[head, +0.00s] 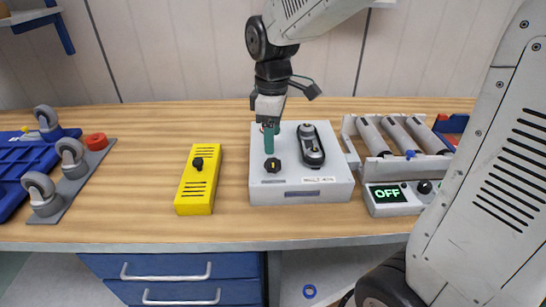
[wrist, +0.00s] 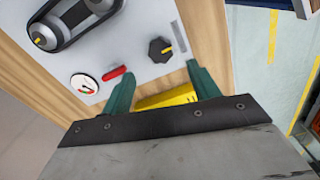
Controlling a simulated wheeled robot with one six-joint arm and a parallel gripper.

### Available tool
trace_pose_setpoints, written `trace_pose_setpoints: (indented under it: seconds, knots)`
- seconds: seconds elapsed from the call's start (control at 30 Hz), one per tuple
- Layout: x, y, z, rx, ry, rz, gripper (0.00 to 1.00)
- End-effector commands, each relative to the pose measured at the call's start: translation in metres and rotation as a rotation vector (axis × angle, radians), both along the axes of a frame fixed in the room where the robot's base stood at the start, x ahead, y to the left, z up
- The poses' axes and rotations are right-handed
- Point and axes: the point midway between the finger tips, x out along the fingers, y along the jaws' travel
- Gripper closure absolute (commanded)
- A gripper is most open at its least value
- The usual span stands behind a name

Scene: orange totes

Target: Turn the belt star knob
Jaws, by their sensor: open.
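The black star knob (head: 272,165) with a yellow mark sits on the front left of the top of a white box (head: 327,188). The black belt loop (head: 310,145) lies to its right. In the wrist view the knob (wrist: 160,50) shows just beyond the gap between my fingertips, and the belt (wrist: 75,22) is at the upper left. My gripper (head: 268,140), with teal fingers, points down over the left part of the box. In the wrist view my gripper (wrist: 157,72) is open, with nothing held between the fingers. The knob looks apart from both fingers.
A yellow box (head: 199,178) with a black knob stands left of the white box. A roller unit (head: 392,198) with a display reading OFF is to the right. Casters on a grey plate (head: 75,182) lie at the left. A red lever (wrist: 117,73) and a gauge (wrist: 84,84) are near the knob.

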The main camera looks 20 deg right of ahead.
Motion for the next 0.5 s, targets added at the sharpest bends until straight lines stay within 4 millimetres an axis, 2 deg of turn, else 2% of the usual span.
trace_pose_setpoints:
  seconds: [0.3,0.5]
  knots:
    - [-0.002,-0.001,-0.050,0.000,0.005,-0.003,0.39]
    - [-0.001,-0.001,-0.069,0.000,0.002,-0.004,0.39]
